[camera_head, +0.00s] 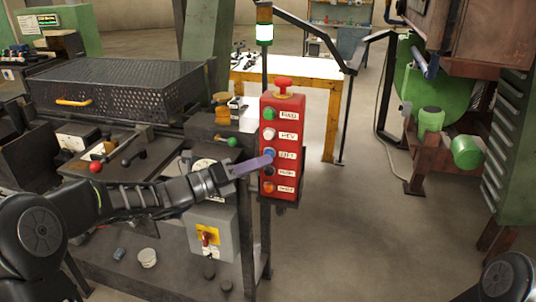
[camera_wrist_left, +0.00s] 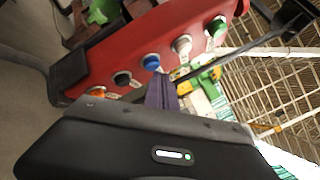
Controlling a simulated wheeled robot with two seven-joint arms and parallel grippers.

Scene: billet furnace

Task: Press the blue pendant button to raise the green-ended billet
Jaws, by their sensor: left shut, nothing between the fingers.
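The red pendant box (camera_head: 283,180) stands upright on a post in the middle of the head view, with a column of labelled buttons and a red mushroom knob on top. The blue button (camera_head: 270,155) is at its middle height; it also shows in the left wrist view (camera_wrist_left: 151,63). My left gripper (camera_head: 270,160) is shut and empty, its fingertips right at the blue button. I cannot tell whether they touch it. In the left wrist view the shut fingers (camera_wrist_left: 161,88) point at the blue button. No green-ended billet can be made out. My right gripper is out of view.
Green, white, black and orange buttons sit above and below the blue one. A dark bench with levers and a perforated box (camera_head: 120,88) stands at the left. A wooden-framed table (camera_head: 300,72) is behind, and green machinery (camera_head: 425,85) stands at the right. Floor right of the pendant is clear.

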